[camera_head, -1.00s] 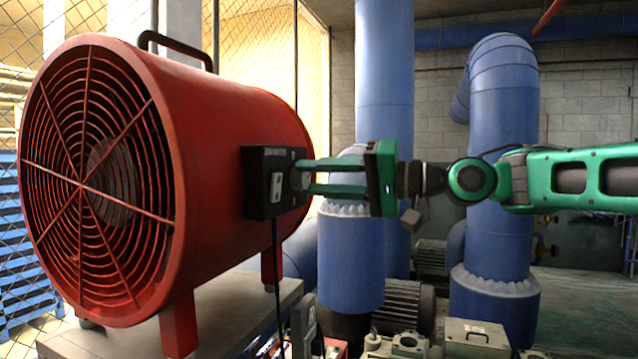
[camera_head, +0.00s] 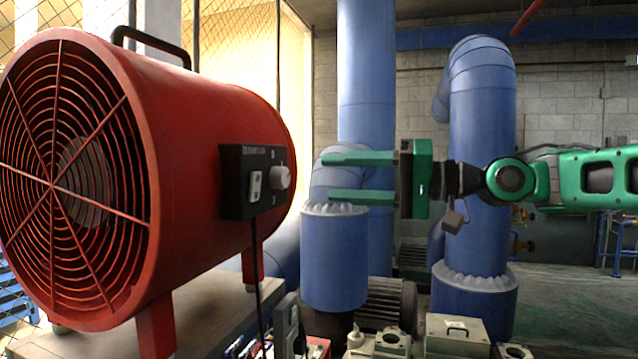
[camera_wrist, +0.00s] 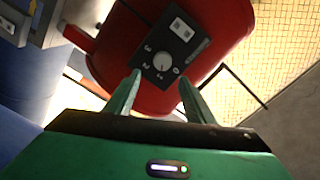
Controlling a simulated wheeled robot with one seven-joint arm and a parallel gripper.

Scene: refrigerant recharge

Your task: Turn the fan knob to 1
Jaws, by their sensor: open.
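The red fan (camera_head: 185,130) stands on its legs at the left of the head view. Its black control box (camera_head: 237,196) carries a white switch and a round pale knob (camera_head: 279,177). In the wrist view the knob (camera_wrist: 162,62) sits beyond the fingertips, with small white marks around it that are too small to read surely. My gripper (camera_head: 328,177) is open and empty. Its two green fingers point left at the knob from the right, with a gap between tips and knob. In the wrist view the fingers (camera_wrist: 160,80) spread below the knob.
The fan rests on a grey platform (camera_head: 205,310). Large blue pipes (camera_head: 366,90) rise behind my gripper. A black cable hangs from the control box. Pump equipment and a beige box (camera_head: 458,335) stand below. Open floor lies at the right.

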